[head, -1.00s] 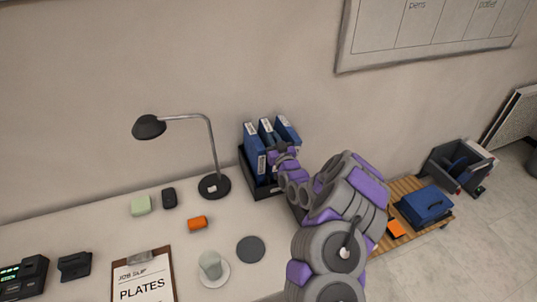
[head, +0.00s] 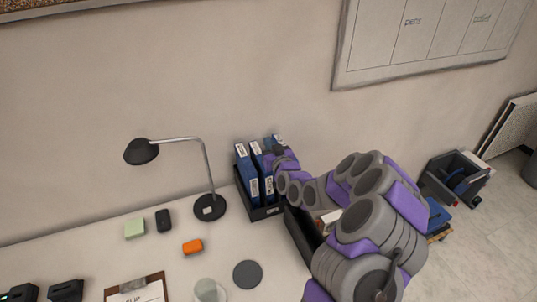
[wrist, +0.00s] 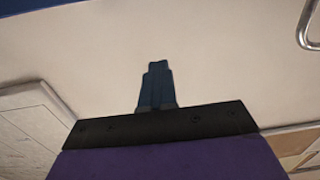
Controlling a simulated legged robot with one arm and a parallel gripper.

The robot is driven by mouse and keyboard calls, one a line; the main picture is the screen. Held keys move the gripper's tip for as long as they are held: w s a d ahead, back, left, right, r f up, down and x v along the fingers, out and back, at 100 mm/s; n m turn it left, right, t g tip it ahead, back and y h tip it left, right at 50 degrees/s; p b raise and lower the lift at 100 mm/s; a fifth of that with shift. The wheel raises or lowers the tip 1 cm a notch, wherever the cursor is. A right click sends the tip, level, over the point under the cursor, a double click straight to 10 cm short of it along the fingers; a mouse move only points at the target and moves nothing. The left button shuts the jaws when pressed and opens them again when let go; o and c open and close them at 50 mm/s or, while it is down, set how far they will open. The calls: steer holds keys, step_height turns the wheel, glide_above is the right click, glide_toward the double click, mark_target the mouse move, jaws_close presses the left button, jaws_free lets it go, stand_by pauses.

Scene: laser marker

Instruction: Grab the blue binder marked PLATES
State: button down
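Blue binders with white labels stand upright in a black file holder (head: 268,212) against the wall in the head view. The left binder (head: 242,165) and the middle binder (head: 257,162) show clearly. The right binder (head: 277,139) is mostly hidden behind my gripper (head: 281,157). The binder labels are too small to read, so I cannot tell which is marked PLATES. My gripper is at the right binder; contact is not clear. In the wrist view, narrow dark gripper fingers (wrist: 157,86) overlap, and their gap is hidden. A blue edge (wrist: 50,12) crosses that view's top left.
A desk lamp (head: 207,208) stands left of the holder. A dark open box (head: 301,228) lies under my arm. An orange item (head: 192,246), a grey disc (head: 247,274), a cup (head: 208,290) and a clipboard (head: 135,287) lie nearer. Bare desk lies between them.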

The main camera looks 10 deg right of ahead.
step_height(320, 180, up, 6)
steer(key=shift+a+r+p, duration=0.15)
steer(key=shift+p, duration=0.25)
steer(key=c, duration=1.3)
jaws_free()
steer(key=shift+w+a, duration=0.1)
steer(key=shift+a, duration=0.25)
steer(key=o, duration=0.9)
steer(key=shift+d, duration=0.25)
steer(key=shift+a, duration=0.15)
